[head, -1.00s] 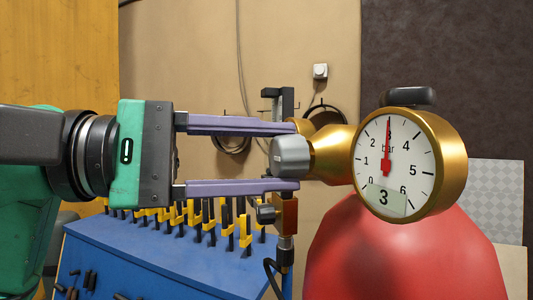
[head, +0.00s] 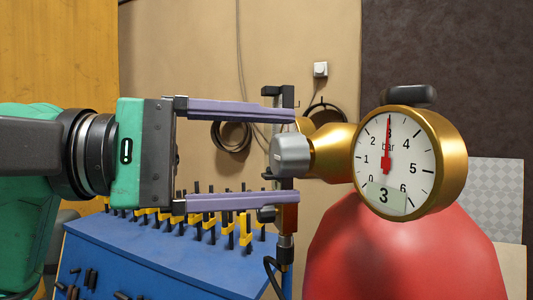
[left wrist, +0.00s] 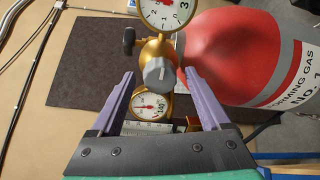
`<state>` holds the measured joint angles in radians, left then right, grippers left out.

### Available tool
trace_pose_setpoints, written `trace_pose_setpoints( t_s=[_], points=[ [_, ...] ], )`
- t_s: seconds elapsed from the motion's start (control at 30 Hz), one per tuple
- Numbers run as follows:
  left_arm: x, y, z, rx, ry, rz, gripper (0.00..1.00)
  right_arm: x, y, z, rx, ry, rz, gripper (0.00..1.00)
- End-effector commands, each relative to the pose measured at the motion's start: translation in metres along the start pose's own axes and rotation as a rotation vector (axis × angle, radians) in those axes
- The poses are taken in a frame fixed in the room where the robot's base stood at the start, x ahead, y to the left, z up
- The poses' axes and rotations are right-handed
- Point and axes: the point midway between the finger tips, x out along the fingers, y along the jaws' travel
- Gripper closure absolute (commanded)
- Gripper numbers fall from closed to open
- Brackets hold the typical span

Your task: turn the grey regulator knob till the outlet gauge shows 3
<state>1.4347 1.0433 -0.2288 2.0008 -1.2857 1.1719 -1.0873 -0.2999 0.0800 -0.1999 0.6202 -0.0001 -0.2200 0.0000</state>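The grey regulator knob (head: 291,154) sticks out to the left of the brass regulator body (head: 334,152). The outlet gauge (head: 395,162) faces me, with its red needle pointing up at about 3 and its small display reading 3. My left gripper (head: 293,157) is open. Its purple fingers are above and below the knob and clear of it. In the left wrist view the knob (left wrist: 159,74) lies between and just beyond the open fingertips, with gaps on both sides. My right gripper is in neither view.
A red gas cylinder (head: 400,255) stands below the regulator. A second gauge (left wrist: 151,105) shows in the left wrist view. A blue bench (head: 160,258) with several yellow-and-black clamps is behind my left gripper. A black hose hangs near it.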

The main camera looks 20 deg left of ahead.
Motion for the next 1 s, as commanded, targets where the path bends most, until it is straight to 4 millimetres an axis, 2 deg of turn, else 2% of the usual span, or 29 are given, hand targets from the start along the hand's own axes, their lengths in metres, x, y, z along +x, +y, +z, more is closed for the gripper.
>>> trace_pose_setpoints(
  t_s=[0.17,0.27,0.4,0.6,0.73,1.0],
  points=[
    [-0.013,-0.002,-0.002,-0.001,0.002,0.003,0.2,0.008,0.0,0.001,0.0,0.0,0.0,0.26],
    [-0.037,-0.004,-0.002,-0.001,0.003,0.005,0.2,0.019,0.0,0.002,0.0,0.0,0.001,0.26],
    [-0.08,-0.004,-0.002,-0.002,0.003,0.005,0.2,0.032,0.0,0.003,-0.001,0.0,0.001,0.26],
    [-0.13,-0.001,-0.001,0.0,0.002,0.003,0.2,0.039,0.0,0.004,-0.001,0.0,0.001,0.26],
    [-0.144,-0.001,0.0,0.0,0.001,0.0,0.2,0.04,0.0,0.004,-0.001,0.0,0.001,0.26],
    [-0.146,0.0,0.0,0.0,0.0,0.0,0.2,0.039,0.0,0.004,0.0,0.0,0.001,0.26]
  ],
)
